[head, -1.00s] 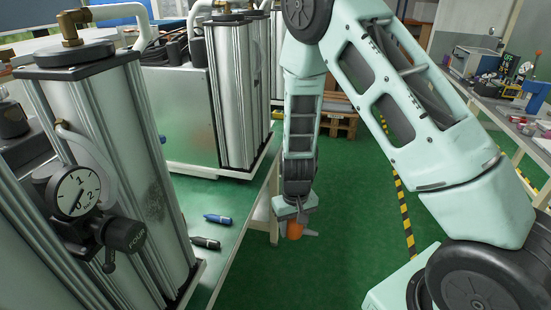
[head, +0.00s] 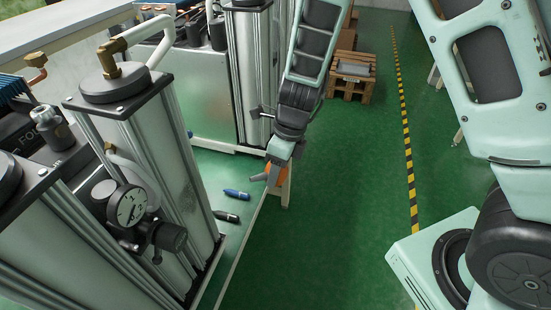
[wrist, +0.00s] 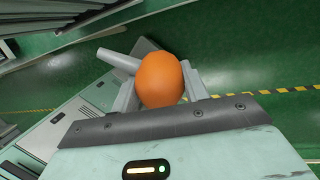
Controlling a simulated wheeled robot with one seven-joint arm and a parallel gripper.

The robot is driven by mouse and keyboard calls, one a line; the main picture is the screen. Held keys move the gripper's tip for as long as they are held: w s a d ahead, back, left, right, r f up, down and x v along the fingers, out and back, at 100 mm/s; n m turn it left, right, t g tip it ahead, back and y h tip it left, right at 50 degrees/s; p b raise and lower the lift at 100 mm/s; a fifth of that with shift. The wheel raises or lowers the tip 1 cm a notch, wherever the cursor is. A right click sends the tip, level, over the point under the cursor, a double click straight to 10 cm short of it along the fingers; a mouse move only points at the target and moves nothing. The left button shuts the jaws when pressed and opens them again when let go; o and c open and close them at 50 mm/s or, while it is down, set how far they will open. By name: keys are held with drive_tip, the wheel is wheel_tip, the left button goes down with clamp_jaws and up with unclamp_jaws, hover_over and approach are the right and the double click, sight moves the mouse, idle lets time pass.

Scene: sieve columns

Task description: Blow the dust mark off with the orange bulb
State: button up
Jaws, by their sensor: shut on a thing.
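The orange bulb (head: 273,174) is held in my gripper (head: 277,163) at the low end of my arm, in the middle of the head view. Its grey nozzle points left, toward the near column. In the wrist view the bulb (wrist: 161,78) sits between the grey fingers, which are shut on it, and the nozzle (wrist: 118,60) points to the upper left. The dust mark (head: 189,196) shows as a faint dark smudge on the right-hand face of the near metal column (head: 165,160). The bulb is well apart from it, to the right.
A pressure gauge (head: 130,206) with a black knob (head: 170,237) juts from the near column. A blue marker-like piece (head: 236,193) and a black one (head: 226,216) lie on the bench ledge. Another column unit (head: 250,80) stands behind. Green floor to the right is open.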

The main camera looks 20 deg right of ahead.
drive_tip(key=shift+a+r+m, duration=0.3)
drive_tip(key=shift+a+r, duration=0.1)
drive_tip(key=shift+a, duration=0.15)
drive_tip(key=shift+s+a+r+p, duration=0.1)
drive_tip(key=shift+a+r+p, duration=0.15)
drive_tip(key=shift+a, duration=0.55)
drive_tip(key=shift+s+a+r+p, duration=0.15)
drive_tip(key=shift+a+p, duration=0.15)
drive_tip(key=shift+a, duration=0.45)
drive_tip(key=shift+s+a+r+p, duration=0.15)
drive_tip(key=shift+a+p, duration=0.1)
drive_tip(key=shift+a, duration=0.55)
drive_tip(key=shift+o, duration=0.6)
drive_tip(key=c, duration=0.6)
drive_tip(key=shift+o, duration=0.2)
drive_tip(key=o, duration=0.6)
drive_tip(key=shift+c, duration=0.2)
